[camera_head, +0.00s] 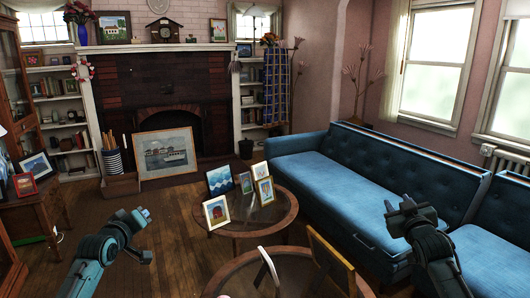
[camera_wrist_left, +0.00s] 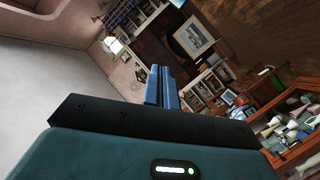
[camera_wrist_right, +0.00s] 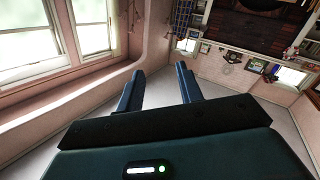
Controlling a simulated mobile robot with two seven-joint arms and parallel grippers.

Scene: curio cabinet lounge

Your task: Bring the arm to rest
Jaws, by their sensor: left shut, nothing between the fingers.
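My left gripper (camera_head: 143,216) is at the lower left of the head view, over the wooden floor. In the left wrist view its two blue fingers (camera_wrist_left: 161,78) lie close together, shut with nothing between them. My right gripper (camera_head: 398,207) is at the lower right of the head view, in front of the blue sofa seat. In the right wrist view its fingers (camera_wrist_right: 157,72) stand well apart, open and empty. Both grippers appear clear of the furniture.
A round glass-topped table (camera_head: 262,221) with several picture frames stands between the arms. A second round table (camera_head: 292,262) is nearer. The blue sofa (camera_head: 335,190) lies at right, a wooden side table (camera_head: 28,207) at left. Floor (camera_head: 175,235) is open between.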

